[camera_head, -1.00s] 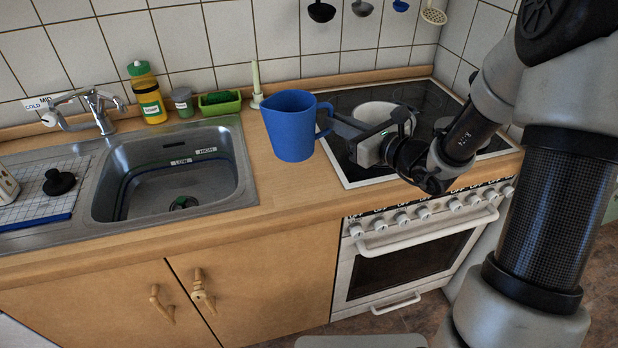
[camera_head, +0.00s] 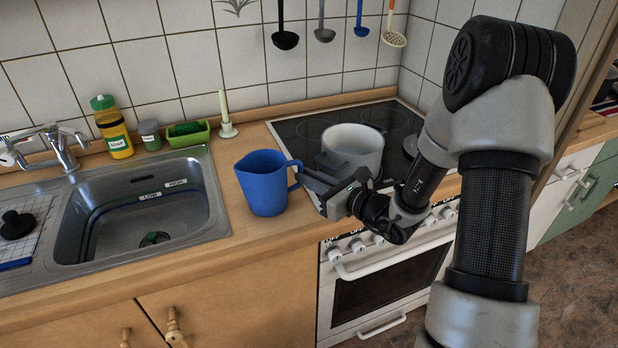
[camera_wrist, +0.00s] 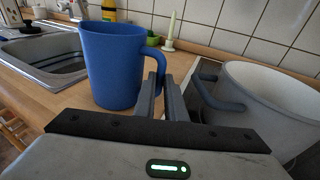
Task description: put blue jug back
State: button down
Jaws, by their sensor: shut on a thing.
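The blue jug (camera_head: 264,186) is upright over the wooden worktop between the sink and the hob. Its handle points right, toward the hob. I cannot tell whether its base touches the worktop. My gripper (camera_head: 302,174) reaches in from the right and is shut on the jug's handle. In the wrist view, the jug (camera_wrist: 112,68) stands left of my fingers, and the gripper (camera_wrist: 162,88) meets the handle. The fingertips' contact with the handle is partly hidden.
A grey pot (camera_head: 354,150) stands on the black hob (camera_head: 300,128), close beside my gripper. The steel sink (camera_head: 205,205) lies left of the jug. A candle holder (camera_head: 227,130), green tray (camera_head: 188,134) and soap bottle (camera_head: 113,130) line the back.

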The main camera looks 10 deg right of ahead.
jog(key=c, duration=1.8)
grip_release()
jog(key=shift+r+p, duration=0.3)
jog(key=shift+p, duration=0.1)
jog(key=v, duration=1.2)
jog(key=shift+s+f, duration=0.1)
